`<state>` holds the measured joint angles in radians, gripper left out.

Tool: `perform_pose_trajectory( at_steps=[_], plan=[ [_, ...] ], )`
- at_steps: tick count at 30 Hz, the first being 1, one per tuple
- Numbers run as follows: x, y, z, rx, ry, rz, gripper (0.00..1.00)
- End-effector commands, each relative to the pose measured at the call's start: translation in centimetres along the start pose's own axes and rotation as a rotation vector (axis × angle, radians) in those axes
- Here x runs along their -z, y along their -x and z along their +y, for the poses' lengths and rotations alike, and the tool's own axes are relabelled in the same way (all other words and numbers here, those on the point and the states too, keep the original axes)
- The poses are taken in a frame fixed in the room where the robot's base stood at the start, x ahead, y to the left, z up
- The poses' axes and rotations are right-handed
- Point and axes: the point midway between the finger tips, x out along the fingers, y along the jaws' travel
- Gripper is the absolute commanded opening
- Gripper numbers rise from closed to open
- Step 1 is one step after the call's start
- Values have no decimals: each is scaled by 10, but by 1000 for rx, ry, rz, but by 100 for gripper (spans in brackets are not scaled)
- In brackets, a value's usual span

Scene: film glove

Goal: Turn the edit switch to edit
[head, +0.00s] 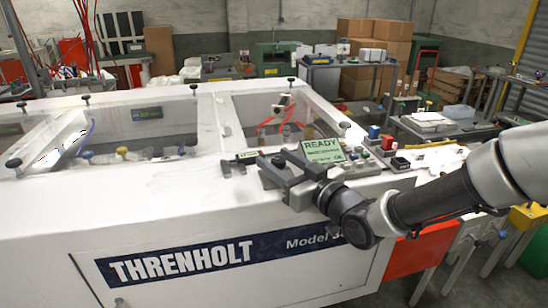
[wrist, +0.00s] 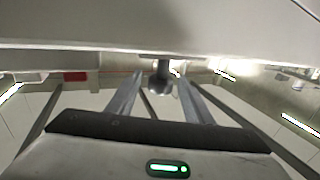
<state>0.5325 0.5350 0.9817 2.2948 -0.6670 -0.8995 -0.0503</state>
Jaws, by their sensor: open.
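The white Threnholt machine (head: 180,205) has a control area at its right end. My gripper (head: 272,166) is over the machine's top near the front edge, left of the green READY display (head: 323,149). In the wrist view, my gripper (wrist: 160,76) has its two fingers apart. A dark round knob on a short stem (wrist: 160,87) shows between the fingers, below the pale surface. I cannot tell whether it touches them. No edit marking is readable, so I cannot tell whether this knob is the edit switch or how it is turned.
A button panel with red and blue buttons (head: 374,133) stands right of the display. A small dark part (head: 226,168) lies left of my gripper. Clear lids with black knobs (head: 84,100) cover the machine's bays. The top's front left is clear.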

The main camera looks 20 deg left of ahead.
Motion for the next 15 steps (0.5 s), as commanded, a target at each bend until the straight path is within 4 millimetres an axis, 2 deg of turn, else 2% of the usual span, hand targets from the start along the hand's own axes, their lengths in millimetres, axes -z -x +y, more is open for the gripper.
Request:
perform_pose_trajectory(
  at_steps=[9, 15],
  plan=[
    [0, 0, 0, 0, 0, 0, 47],
    [0, 0, 0, 1, 0, 0, 13]
  ],
)
